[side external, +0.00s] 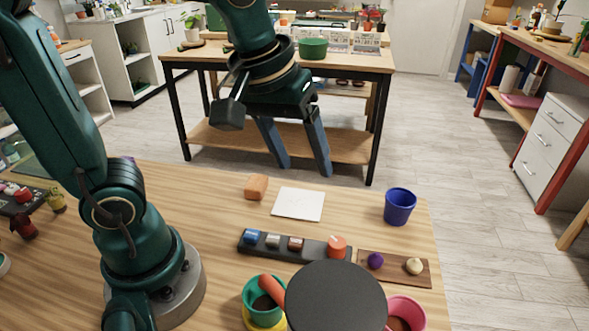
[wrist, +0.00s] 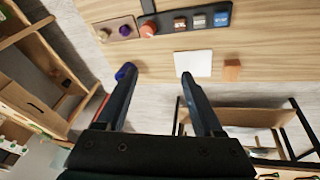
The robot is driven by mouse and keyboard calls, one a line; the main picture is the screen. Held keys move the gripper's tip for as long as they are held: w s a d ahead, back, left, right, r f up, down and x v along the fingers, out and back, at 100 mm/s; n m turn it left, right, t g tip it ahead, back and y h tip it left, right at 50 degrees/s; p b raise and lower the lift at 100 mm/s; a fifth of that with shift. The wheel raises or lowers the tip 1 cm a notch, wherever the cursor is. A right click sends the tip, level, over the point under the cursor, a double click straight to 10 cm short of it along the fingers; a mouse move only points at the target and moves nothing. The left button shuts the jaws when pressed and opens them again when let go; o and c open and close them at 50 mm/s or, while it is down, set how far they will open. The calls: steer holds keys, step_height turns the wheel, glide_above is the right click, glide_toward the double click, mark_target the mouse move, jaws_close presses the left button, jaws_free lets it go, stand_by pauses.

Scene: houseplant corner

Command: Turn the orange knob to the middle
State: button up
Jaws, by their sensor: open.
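The orange knob (side external: 337,246) sits at the right end of a dark strip (side external: 314,249) on the wooden table. In the wrist view the knob (wrist: 148,29) is near the top, at the left end of the strip. Its pointing direction is too small to read. Blue, pale and brown blocks sit along the same strip. My gripper (side external: 305,168) hangs in the air beyond the table's far edge, well apart from the knob. Its two fingers are spread with nothing between them, as the wrist view also shows (wrist: 157,76).
A white square (side external: 298,204), an orange-brown block (side external: 256,187) and a blue cup (side external: 400,207) lie beyond the strip. A board (side external: 395,281) with purple and cream items is right of it. A black disc (side external: 335,300), a green pot (side external: 258,312) and a pink pot (side external: 408,308) stand in front.

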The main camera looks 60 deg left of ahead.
steer(key=w+d+f+n+g, duration=0.1)
steer(key=w+d+f+g, duration=0.1)
steer(key=w+d+f, duration=0.15)
steer(key=g, duration=0.2)
glide_above(338, 243)
steer(key=shift+y, duration=0.3)
steer(key=f, duration=0.6)
steer(key=shift+w+f, duration=0.25)
steer(key=shift+s+f, duration=0.1)
steer(key=shift+f, duration=0.25)
steer(key=shift+s+f, duration=0.1)
steer(key=shift+f, duration=2.35)
jaws_close()
